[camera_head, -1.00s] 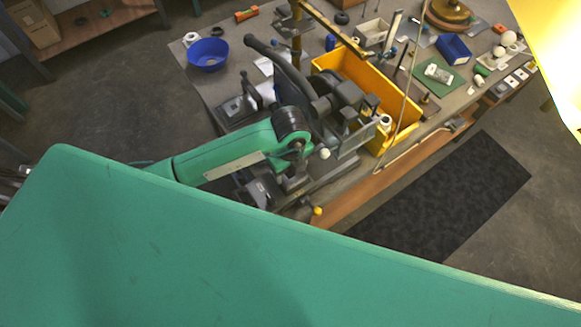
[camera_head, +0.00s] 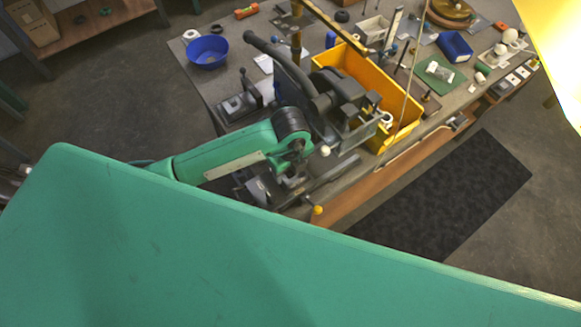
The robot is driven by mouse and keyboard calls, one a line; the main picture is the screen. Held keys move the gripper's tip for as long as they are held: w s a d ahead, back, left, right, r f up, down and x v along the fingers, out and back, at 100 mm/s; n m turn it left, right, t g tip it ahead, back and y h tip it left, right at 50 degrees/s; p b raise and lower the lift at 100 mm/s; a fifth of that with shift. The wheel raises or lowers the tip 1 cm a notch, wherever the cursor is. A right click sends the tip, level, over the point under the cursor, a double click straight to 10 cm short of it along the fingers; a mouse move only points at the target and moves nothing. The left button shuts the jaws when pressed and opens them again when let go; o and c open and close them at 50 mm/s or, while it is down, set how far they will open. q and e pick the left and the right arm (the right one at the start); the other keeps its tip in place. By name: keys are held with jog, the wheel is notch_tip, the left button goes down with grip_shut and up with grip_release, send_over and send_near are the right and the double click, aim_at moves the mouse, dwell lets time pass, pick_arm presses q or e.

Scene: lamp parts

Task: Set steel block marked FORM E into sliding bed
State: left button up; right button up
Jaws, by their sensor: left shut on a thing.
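My left gripper (camera_head: 362,131) is at the end of the green and dark grey arm, above the work table beside the yellow bin. It is shut on a small grey piece that is mostly hidden by the gripper and wrist. No FORM E marking can be read. A dark machine with a long flat bed (camera_head: 334,177) lies below and left of the gripper, partly covered by the arm. I cannot tell any gap between the held piece and this bed. My right gripper is not in view.
A yellow bin (camera_head: 408,128) stands close to the gripper's right. A blue bowl (camera_head: 207,52), a blue box (camera_head: 454,47) and a green mat (camera_head: 440,74) lie on the table (camera_head: 222,87). A thin upright rod (camera_head: 412,70) rises near the bin. A large green surface blocks the lower view.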

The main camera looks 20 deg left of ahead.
pick_arm(q)
jog(key=shift+f, duration=0.1)
dwell(0.3)
jog(key=o, duration=1.4)
jog(key=shift+o, duration=0.2)
notch_tip(320, 180, up, 7)
jog(key=shift+f+b, duration=0.1)
jog(key=shift+b, duration=1.05)
notch_tip(320, 180, up, 7)
jog(key=shift+p, duration=0.4)
